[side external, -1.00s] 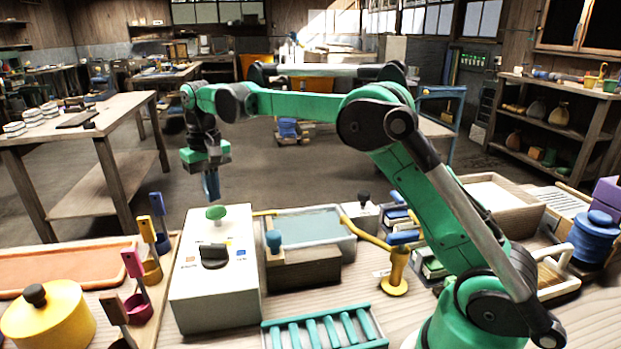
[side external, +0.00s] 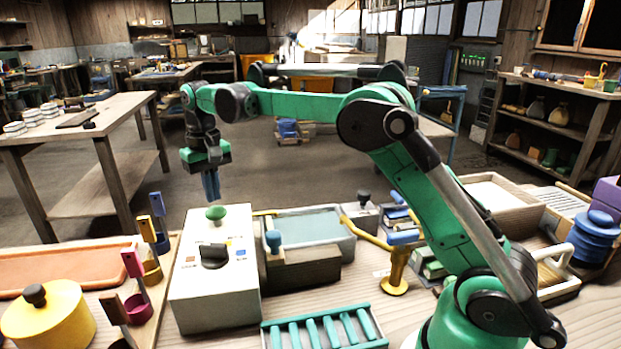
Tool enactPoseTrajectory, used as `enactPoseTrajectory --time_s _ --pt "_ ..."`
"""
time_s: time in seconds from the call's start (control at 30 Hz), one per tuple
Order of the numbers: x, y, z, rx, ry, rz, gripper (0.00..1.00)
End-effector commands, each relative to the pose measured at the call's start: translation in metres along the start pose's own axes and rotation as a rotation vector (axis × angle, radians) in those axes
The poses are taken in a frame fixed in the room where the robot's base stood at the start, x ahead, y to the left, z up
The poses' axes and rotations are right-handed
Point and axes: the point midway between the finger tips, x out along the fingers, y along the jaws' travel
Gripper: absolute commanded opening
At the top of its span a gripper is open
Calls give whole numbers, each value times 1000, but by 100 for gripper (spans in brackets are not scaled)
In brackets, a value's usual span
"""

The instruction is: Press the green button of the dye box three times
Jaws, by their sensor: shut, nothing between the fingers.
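The dye box (side external: 215,298) is a pale, boxy unit standing on the bench left of centre. Its green button (side external: 215,213) is a round mushroom cap near the back of the top face. A black knob (side external: 214,256) sits in front of the button, with small coloured marks around it. My gripper (side external: 212,198) points down with its blue fingers shut and empty. In the picture its fingertips are just above the green button, with a small gap showing; the exact depth is hard to tell.
A water-filled tray (side external: 310,226) and a dark block with a blue knob (side external: 273,240) stand right of the box. Coloured scoops (side external: 137,285) and a yellow pot (side external: 48,318) stand to the left. A teal rack (side external: 325,330) lies in front.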

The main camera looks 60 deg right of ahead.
Motion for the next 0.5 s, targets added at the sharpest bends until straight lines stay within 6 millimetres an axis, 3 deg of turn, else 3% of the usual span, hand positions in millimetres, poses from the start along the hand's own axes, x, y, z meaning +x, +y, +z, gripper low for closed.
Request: enactPoseTrajectory --time_s 0.5 --pt "11 0 0 0 0 0 0"
